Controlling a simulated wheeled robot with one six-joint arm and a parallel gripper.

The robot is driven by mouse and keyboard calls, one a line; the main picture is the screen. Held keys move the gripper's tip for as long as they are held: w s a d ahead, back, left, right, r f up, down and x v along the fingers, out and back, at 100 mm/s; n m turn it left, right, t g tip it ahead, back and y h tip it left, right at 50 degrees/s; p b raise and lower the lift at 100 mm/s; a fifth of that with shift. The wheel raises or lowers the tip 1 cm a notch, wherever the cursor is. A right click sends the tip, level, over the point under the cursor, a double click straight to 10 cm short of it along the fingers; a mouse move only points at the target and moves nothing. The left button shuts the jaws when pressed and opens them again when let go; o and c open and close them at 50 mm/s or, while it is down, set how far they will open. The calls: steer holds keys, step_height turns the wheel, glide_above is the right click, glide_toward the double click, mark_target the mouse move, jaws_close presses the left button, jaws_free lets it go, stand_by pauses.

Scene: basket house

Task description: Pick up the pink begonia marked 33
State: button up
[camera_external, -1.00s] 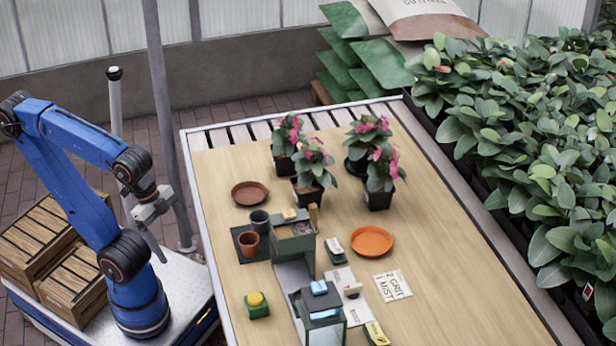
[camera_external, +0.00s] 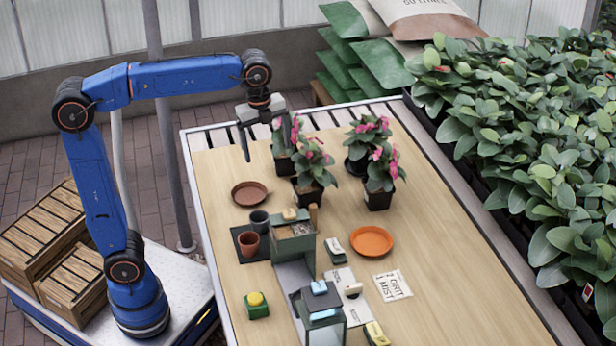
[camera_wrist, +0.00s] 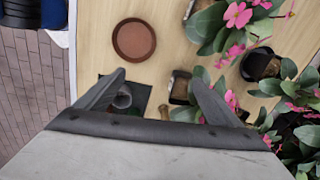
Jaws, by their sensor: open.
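Several potted begonias with pink flowers stand in a group at the far part of the bench: back left (camera_external: 285,165), front left (camera_external: 307,188), back right (camera_external: 357,165) and front right (camera_external: 378,197). I cannot read a number on any of them, so I cannot tell which is marked 33. In the wrist view my gripper (camera_wrist: 158,79) spreads over the bench, with pink flowers and leaves (camera_wrist: 230,22) ahead and to the right.
An orange saucer (camera_external: 371,241), small pots (camera_external: 249,243) and a green stand (camera_external: 293,252) are nearer. Bare bench (camera_external: 450,265) lies to the right.

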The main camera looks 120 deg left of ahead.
steer(key=r+m, duration=0.2)
glide_above(285, 155)
steer(key=shift+g+h, duration=0.3)
steer(key=shift+g, duration=0.1)
step_height(285, 155, down, 12)
steer(key=shift+s+d+f, duration=0.1)
steer(key=shift+s+f, duration=0.05)
steer(key=shift+f, duration=2.8)
steer(key=shift+c, duration=0.5)
steer(key=c, duration=1.2)
